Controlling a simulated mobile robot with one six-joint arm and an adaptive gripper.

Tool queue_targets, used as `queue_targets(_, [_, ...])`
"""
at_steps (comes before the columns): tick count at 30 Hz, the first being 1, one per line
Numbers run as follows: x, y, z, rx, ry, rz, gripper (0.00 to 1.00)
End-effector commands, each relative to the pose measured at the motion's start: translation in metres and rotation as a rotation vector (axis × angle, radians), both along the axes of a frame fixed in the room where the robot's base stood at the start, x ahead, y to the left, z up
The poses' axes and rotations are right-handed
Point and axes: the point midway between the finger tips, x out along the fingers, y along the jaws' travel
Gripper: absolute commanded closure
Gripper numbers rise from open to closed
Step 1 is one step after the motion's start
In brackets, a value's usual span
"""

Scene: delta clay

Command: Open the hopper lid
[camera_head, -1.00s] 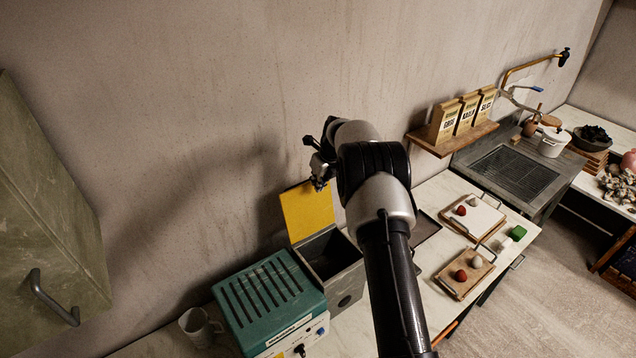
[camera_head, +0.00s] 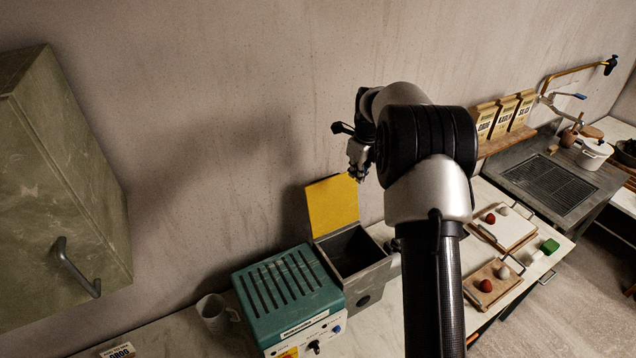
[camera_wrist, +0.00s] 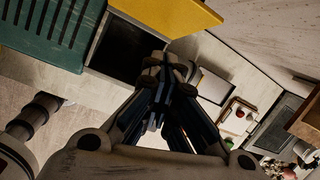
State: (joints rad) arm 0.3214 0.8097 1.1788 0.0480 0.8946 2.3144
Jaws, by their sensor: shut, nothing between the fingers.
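The hopper (camera_head: 383,274) is a grey open-topped box on the counter, right of a green slotted machine. Its yellow lid (camera_head: 333,204) stands upright at the back edge, near the wall, and the dark inside of the box shows. In the wrist view the yellow lid (camera_wrist: 165,14) is at the top and the dark hopper opening (camera_wrist: 122,52) lies below it. My gripper (camera_head: 358,174) is shut and empty, above and to the right of the lid, apart from it. In the wrist view my gripper (camera_wrist: 160,75) has its fingers together.
The green machine (camera_head: 289,295) stands left of the hopper, with a glass mug (camera_head: 213,314) beside it. Boards with small balls (camera_head: 494,284) lie to the right. A green cabinet (camera_head: 60,180) hangs at left. A shelf with boxes (camera_head: 505,137) is at right.

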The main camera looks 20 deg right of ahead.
Motion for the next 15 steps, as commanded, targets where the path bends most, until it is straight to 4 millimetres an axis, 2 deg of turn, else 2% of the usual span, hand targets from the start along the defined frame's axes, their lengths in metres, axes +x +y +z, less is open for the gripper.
queue_targets(1, [-0.009, 0.004, -0.029, -0.082, 0.051, 0.114, 1.0])
queue_targets(6, [-0.037, -0.003, -0.076, -0.388, 0.25, 0.543, 1.0])
queue_targets(10, [-0.047, -0.009, -0.098, -0.618, 0.42, 0.882, 1.0])
queue_targets(15, [-0.04, -0.009, -0.112, -0.925, 0.672, 1.328, 1.0])
